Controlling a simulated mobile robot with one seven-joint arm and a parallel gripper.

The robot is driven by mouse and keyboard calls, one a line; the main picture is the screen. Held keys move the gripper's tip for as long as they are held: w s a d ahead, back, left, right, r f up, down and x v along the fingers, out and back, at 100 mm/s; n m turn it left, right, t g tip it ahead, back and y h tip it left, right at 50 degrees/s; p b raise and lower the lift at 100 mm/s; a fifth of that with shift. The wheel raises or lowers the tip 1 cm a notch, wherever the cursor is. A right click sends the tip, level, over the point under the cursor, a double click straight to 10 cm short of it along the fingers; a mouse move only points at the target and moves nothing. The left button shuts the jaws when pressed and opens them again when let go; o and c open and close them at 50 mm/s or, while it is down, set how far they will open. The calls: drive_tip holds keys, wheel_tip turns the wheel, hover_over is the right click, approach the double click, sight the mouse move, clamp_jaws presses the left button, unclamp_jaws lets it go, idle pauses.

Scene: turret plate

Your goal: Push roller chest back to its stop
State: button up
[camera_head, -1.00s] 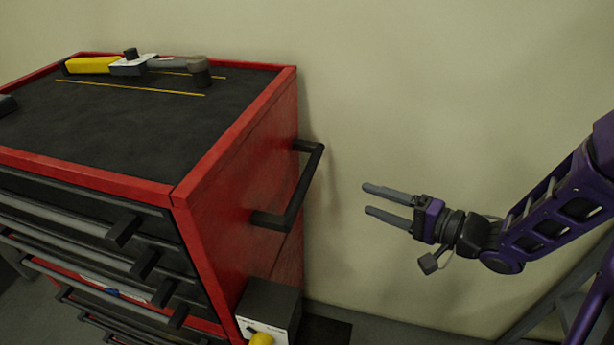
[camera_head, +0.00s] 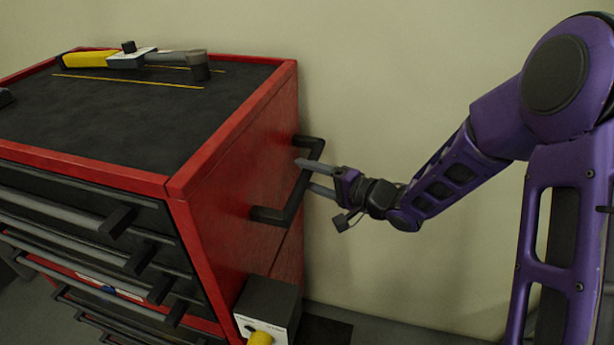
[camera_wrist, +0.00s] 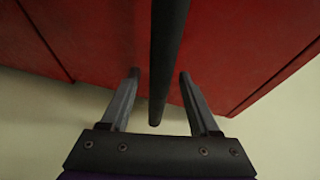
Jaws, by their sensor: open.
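The red roller chest (camera_head: 228,178) with a black top fills the left of the head view. A black side handle (camera_head: 290,199) sticks out from its right side. My gripper (camera_head: 304,176) is open at this handle, its fingers pointing left toward the chest. In the wrist view, the handle bar (camera_wrist: 162,65) runs between the two open fingers of my gripper (camera_wrist: 155,90), apart from both. The red side panel (camera_wrist: 95,40) lies beyond the fingertips. The chest's lower part and its stop are not visible.
A torque-wrench-like tool (camera_head: 135,60) with a yellow grip lies on the chest top. A dark box (camera_head: 267,308) with a yellow knob is at the chest's lower right side. A pale wall (camera_head: 430,70) stands behind. Several drawer handles face front.

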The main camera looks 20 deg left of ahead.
drive_tip(key=shift+w+a+f, duration=0.1)
drive_tip(key=shift+a, duration=0.3)
clamp_jaws()
idle(1.2)
